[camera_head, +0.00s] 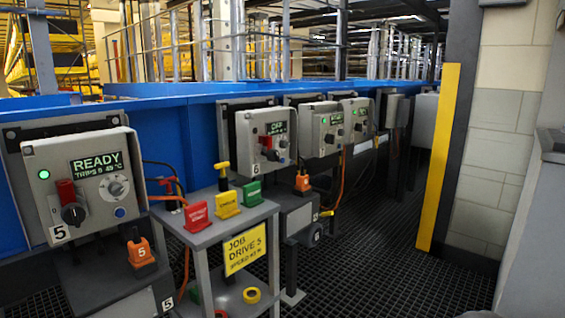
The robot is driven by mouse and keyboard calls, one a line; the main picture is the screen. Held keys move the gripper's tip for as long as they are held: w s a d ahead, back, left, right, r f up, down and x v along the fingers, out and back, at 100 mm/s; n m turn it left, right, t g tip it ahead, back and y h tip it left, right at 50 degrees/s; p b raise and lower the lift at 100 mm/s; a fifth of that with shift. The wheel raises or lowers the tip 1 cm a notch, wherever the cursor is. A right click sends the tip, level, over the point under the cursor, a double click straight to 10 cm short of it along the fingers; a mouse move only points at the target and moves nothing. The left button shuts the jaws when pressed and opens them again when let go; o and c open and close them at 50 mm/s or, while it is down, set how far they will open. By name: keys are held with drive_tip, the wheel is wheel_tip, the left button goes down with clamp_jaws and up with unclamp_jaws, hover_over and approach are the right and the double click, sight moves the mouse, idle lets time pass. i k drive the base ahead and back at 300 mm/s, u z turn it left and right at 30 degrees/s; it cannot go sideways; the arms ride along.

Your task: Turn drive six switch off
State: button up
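The nearest drive box (80,185) on the left is marked 5. Its display reads READY, and it has a green lamp, a red piece by a black rotary knob and a blue button. My gripper is not in view.
A grey stand (205,235) with red, yellow and green tags and a yellow JOB DRIVE 5 card (245,250) stands between the first two boxes. More drive boxes (322,130) continue behind. Dark grating floor (390,270) is clear before the yellow post (438,160).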

sight(273, 154)
drive_tip(key=k, duration=1.15)
drive_tip(key=z, duration=0.8)
drive_tip(key=i, duration=1.7)
drive_tip(key=u, duration=0.95)
drive_tip(key=i, duration=0.5)
drive_tip(key=u, duration=0.45)
